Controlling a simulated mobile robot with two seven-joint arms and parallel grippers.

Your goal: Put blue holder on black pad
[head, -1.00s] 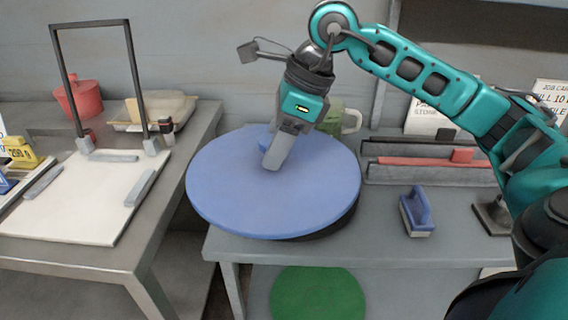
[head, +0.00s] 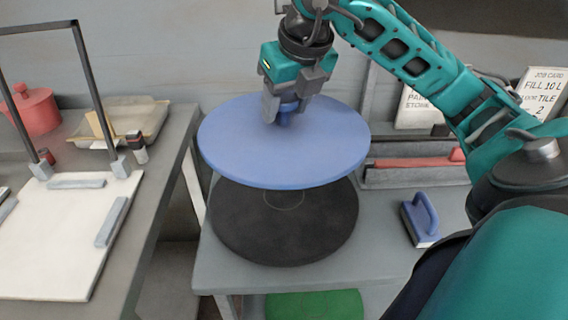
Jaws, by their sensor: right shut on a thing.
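The blue holder (head: 250,155), a large round blue disc with a small knob on top, is in the head view at the centre. My right gripper (head: 285,115) is shut on its knob, pointing down from above. The holder hangs nearly level, raised above the black pad (head: 285,235) with a gap visible at the front. The black pad is a thick dark disc lying on the grey bench, with a faint ring at its middle. The holder hides the pad's rear part. My left gripper is not in view.
A blue-handled brush (head: 421,220) stands on the bench to the right. Racked long tools with a red bar (head: 415,161) lie behind it. A separate table (head: 150,220) with a white board stands left.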

